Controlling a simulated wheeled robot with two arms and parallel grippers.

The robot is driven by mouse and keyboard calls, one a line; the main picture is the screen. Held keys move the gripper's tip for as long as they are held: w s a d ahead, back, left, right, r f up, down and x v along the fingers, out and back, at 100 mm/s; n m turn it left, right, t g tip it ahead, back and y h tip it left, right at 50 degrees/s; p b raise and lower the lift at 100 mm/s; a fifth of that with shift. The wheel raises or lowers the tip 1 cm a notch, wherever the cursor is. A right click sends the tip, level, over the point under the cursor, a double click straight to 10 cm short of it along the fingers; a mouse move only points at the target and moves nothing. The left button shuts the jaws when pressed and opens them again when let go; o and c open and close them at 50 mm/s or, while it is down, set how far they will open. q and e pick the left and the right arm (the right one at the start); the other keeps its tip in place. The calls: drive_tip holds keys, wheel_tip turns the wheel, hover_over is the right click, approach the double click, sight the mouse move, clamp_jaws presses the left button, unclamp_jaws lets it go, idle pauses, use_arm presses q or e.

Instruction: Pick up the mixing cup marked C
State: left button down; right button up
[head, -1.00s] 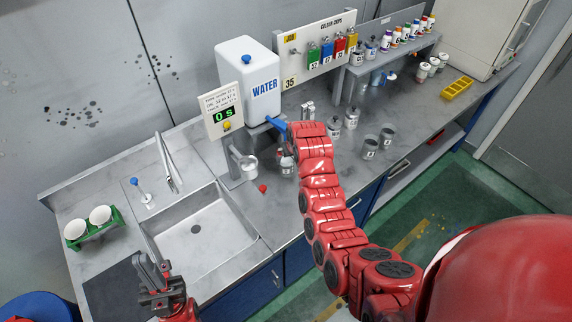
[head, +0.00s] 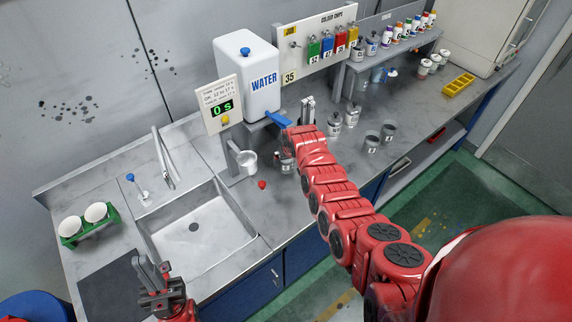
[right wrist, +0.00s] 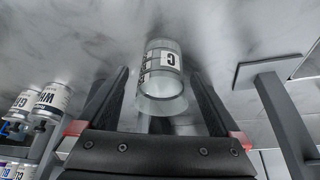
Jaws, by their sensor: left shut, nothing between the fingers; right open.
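The mixing cup marked C (right wrist: 160,72) is a clear cup with a white label. In the right wrist view it lies between the spread fingers of my right gripper (right wrist: 160,88). I cannot tell whether either finger touches it. In the head view the cup (head: 287,166) stands on the counter by the water dispenser, partly hidden by my red right arm, which also hides most of that gripper. My left gripper (head: 152,268) is shut and empty above the counter's front left, far from the cup.
The water tank (head: 248,85) with its blue tap is behind the cup. The sink (head: 195,228) is at left.

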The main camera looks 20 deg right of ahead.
sight(286, 163)
drive_tip(key=b+x, duration=0.5)
drive_tip(key=b, duration=0.1)
drive_tip(key=shift+a+r, duration=0.1)
drive_tip(key=shift+a, duration=0.05)
drive_tip(key=shift+r, duration=0.25)
drive_tip(key=c, duration=1.5)
drive_tip(key=shift+c, duration=0.2)
drive_tip(key=shift+s+a, duration=0.1)
